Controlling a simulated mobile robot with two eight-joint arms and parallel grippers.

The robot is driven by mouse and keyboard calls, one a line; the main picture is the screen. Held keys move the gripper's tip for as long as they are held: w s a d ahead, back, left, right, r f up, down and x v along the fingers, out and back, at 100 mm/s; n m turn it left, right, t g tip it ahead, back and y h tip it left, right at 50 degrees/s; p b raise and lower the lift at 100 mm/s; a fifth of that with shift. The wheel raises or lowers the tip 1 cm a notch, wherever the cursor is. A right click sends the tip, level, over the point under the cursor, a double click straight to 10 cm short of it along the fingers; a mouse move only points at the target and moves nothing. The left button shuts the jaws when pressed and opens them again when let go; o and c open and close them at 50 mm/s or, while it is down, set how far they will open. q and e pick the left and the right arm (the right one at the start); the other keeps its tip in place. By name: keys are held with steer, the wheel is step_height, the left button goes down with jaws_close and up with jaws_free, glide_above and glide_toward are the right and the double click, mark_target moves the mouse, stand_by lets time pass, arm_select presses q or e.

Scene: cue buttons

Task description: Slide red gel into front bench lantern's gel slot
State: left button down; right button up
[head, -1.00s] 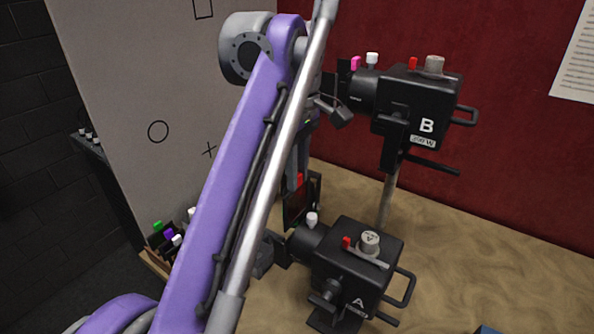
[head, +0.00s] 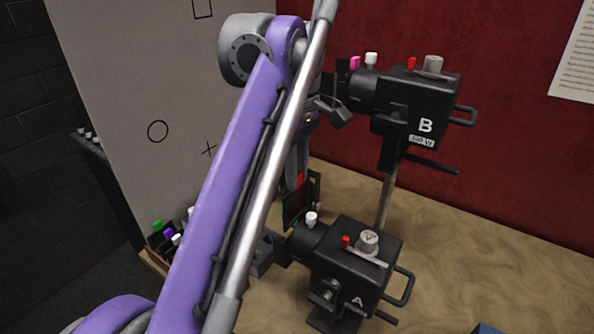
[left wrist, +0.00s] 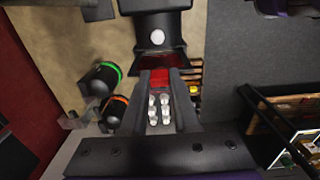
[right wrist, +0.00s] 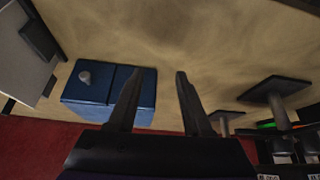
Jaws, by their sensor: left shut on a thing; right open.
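The front bench lantern is the black lantern marked A (head: 345,285), low in the head view. Its nose (left wrist: 158,20) shows at the top of the left wrist view. My left gripper (head: 297,178) points down and is shut on the red gel's tab (left wrist: 160,76). The dark-framed gel (head: 296,208) hangs upright below the fingers, close to the lantern's nose. The dark red sheet (left wrist: 160,61) lies between fingertips and nose in the left wrist view. I cannot tell whether its edge is inside the slot. My right gripper (right wrist: 157,78) is open and empty.
Lantern B (head: 415,105) stands on a pole behind, near my left wrist. A rack of coloured-tab gels (head: 165,238) sits at the left. A blue box (right wrist: 85,100) lies beside my right gripper. The bench right of lantern A is mostly clear.

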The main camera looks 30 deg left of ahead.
mark_target(297, 219)
steer(key=shift+w+r, duration=0.1)
steer(key=shift+r, duration=0.1)
arm_select(q)
steer(key=shift+f, duration=0.15)
arm_select(e)
steer(key=shift+f, duration=0.1)
arm_select(q)
steer(key=shift+f+b, duration=2.05)
steer(key=shift+f, duration=2.45)
arm_select(e)
steer(key=shift+g, duration=0.3)
steer(key=shift+s+f, duration=0.35)
steer(key=shift+f, duration=0.65)
steer(key=shift+s+f, duration=0.4)
steer(key=shift+f, duration=0.55)
steer(key=shift+s+f, duration=0.35)
steer(key=shift+f, duration=0.65)
arm_select(q)
steer(key=shift+f, duration=0.25)
arm_select(e)
steer(key=shift+f, duration=0.1)
arm_select(q)
steer(key=c, duration=0.6)
jaws_free()
